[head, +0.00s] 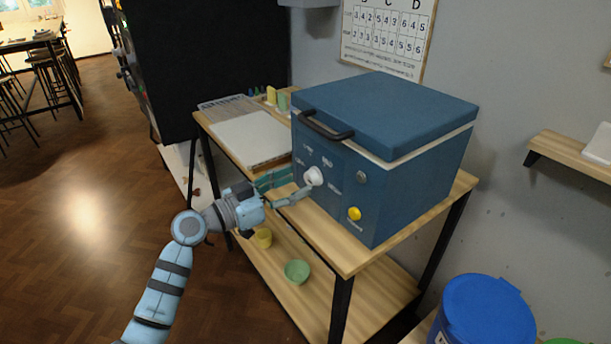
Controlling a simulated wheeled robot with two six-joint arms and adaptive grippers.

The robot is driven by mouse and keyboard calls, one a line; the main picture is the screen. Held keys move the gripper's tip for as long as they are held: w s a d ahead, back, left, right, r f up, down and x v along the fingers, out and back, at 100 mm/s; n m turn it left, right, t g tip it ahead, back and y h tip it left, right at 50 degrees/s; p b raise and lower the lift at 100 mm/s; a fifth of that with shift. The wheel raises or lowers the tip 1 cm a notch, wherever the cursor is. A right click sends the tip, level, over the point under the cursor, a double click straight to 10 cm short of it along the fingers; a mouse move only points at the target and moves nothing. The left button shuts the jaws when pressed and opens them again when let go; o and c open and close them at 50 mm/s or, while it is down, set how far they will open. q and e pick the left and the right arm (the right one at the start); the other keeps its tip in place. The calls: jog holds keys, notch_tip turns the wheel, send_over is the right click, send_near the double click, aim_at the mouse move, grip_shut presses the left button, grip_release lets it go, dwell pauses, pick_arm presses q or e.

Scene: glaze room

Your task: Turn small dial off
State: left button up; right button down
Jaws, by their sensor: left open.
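A blue box-shaped kiln (400,200) with a closed lid and a black handle stands on a wooden table. Its front panel has a larger white dial (314,176), a small grey dial (361,177) to the right of it, and a yellow button (354,214) below. The small dial's setting is too small to read. My left gripper (298,183) is open, its fingers pointing at the panel close to the white dial. I cannot tell whether they touch it. The small dial is clear of the fingers. My right gripper is not in view.
A white board (250,138) lies on the table left of the kiln. A green bowl (297,271) and a yellow cup (263,238) are on the lower shelf. A blue bin (484,312) stands at front right. Open wooden floor lies to the left.

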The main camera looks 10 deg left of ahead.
aim_at(308, 177)
pick_arm(q)
jog(key=x, duration=0.4)
jog(key=c, duration=0.9)
jog(key=shift+s+a, duration=0.15)
jog(key=shift+c, duration=1.2)
